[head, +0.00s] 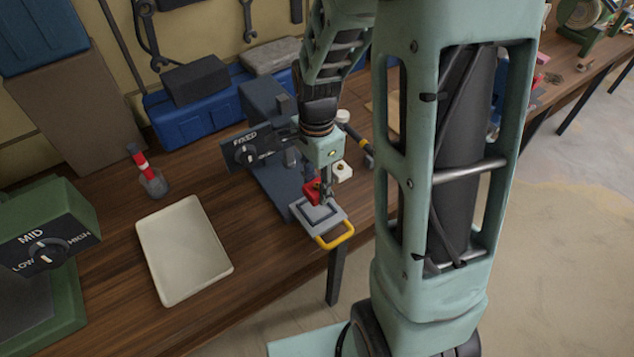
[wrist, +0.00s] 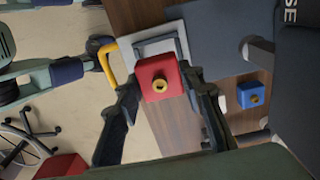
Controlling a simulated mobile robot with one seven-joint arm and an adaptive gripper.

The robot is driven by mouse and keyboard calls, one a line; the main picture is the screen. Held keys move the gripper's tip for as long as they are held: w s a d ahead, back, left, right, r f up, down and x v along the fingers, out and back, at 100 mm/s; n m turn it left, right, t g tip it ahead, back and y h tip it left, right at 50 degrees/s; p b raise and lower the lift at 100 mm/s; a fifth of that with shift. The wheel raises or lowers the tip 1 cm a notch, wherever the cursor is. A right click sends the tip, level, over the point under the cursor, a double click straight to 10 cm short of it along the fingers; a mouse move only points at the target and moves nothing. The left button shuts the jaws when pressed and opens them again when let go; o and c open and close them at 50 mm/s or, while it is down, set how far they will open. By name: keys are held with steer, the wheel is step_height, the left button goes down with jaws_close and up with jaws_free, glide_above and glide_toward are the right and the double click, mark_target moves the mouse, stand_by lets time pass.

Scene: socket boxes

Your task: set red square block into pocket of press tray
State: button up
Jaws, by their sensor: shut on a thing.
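A red square block (wrist: 159,76) with a brass knob on its face is between the fingertips of my gripper (wrist: 160,92) in the wrist view. My gripper is shut on it. In the head view the red block (head: 312,190) shows at my gripper (head: 322,195), over the rear part of the press tray (head: 326,224). The tray is light grey with a yellow handle and a dark-edged square pocket. In the wrist view the tray (wrist: 184,40) lies beyond the block, and the block covers part of it. I cannot tell whether the block touches the tray.
The dark blue-grey press (head: 276,183) labelled FIXED stands just behind the tray. A white block (head: 342,172) is to its right, and a blue block (wrist: 251,95) shows in the wrist view. A cream flat tray (head: 184,250) and a green machine (head: 45,260) are at left.

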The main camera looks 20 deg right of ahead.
steer(key=shift+f+b, duration=1.95)
steer(key=shift+f, duration=0.8)
steer(key=o, duration=1.3)
step_height(320, 180, up, 12)
steer(key=shift+r, duration=0.1)
